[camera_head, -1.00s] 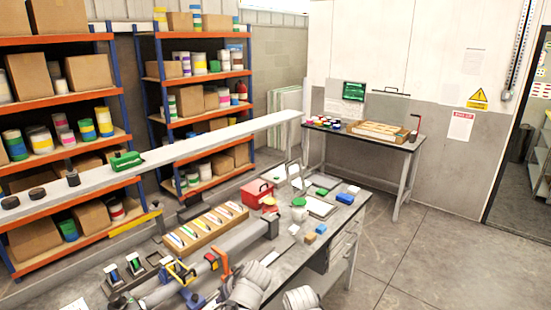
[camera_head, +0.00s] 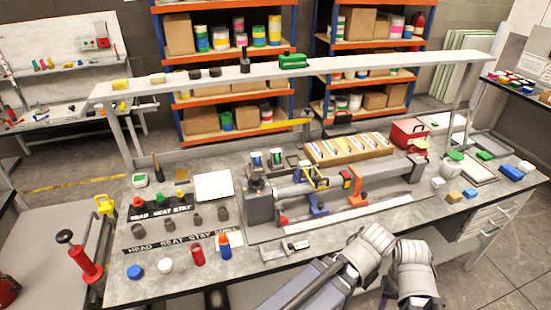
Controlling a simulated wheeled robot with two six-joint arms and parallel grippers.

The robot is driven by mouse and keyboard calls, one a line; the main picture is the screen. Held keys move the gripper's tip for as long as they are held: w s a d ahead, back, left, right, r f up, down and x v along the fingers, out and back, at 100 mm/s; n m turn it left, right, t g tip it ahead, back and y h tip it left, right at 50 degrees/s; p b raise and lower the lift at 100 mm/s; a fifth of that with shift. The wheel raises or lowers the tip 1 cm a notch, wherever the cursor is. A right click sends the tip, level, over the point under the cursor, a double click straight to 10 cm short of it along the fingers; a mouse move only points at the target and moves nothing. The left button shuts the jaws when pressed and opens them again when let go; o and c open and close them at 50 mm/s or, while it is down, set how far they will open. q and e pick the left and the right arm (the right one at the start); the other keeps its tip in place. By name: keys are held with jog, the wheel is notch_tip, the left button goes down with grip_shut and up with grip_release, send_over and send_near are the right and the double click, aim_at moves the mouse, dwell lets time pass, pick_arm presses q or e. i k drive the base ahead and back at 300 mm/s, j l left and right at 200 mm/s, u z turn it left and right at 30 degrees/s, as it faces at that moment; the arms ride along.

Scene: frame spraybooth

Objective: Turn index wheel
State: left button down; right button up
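A bench fixture with a grey block (camera_head: 259,208) at its left end and a long horizontal grey tube (camera_head: 380,180) stands in the middle of the workbench. My two grey arms show at the bottom centre, in front of the bench edge. Neither gripper's fingers can be seen.
The grey workbench (camera_head: 150,292) holds small cups and bottles (camera_head: 197,255) at front left, a wooden tray of tools (camera_head: 350,149) behind the fixture and a red box (camera_head: 408,132). A raised shelf (camera_head: 350,66) spans above. A red pump (camera_head: 85,262) stands left.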

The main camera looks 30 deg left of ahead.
aim_at(256, 181)
jog(key=u, duration=1.25)
